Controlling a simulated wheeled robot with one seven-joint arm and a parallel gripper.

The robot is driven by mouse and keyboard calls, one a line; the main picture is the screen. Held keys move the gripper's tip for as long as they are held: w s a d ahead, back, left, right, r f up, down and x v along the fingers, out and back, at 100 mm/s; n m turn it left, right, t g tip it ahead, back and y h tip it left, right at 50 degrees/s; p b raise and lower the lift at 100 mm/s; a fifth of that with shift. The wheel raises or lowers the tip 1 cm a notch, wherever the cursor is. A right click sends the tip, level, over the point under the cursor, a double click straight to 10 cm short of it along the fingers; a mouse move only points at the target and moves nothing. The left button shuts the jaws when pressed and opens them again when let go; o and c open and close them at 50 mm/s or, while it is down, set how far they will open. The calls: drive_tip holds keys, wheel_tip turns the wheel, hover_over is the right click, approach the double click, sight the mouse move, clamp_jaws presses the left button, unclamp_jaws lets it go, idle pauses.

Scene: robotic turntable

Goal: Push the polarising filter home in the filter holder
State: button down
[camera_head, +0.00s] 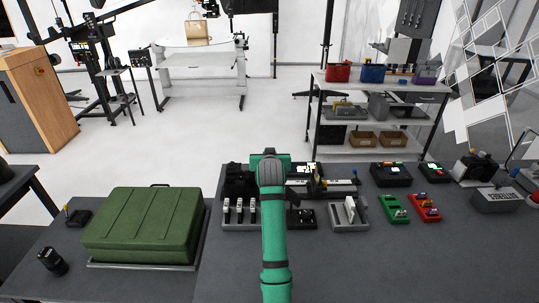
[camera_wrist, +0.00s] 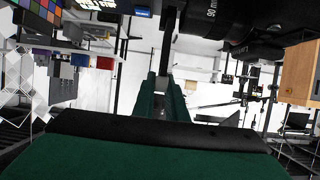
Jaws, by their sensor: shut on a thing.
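My gripper shows in the wrist view (camera_wrist: 166,88) as two green fingers close together. They are shut on a thin dark piece (camera_wrist: 168,52), seen edge-on, which I take for the polarising filter. It extends beyond the fingertips, next to a black lens (camera_wrist: 215,22) marked 90 mm. The filter holder cannot be made out for certain, nor how deep the filter sits in it. In the head view my green arm reaches over the bench and hides the fingertips and the filter. A black camera body (camera_head: 238,182) shows just left of my arm.
A green case (camera_head: 143,225) lies left on the dark bench. A grey rack (camera_head: 239,213), a holder with pale plates (camera_head: 348,212), a green tray (camera_head: 394,209) and a red tray (camera_head: 425,207) stand near my arm. The bench front right is clear.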

drive_tip(key=shift+f, duration=3.1)
drive_tip(key=c, duration=1.7)
unclamp_jaws()
drive_tip(key=v, duration=1)
drive_tip(key=shift+s+r, duration=0.15)
drive_tip(key=shift+s, duration=0.2)
drive_tip(key=shift+d, duration=0.1)
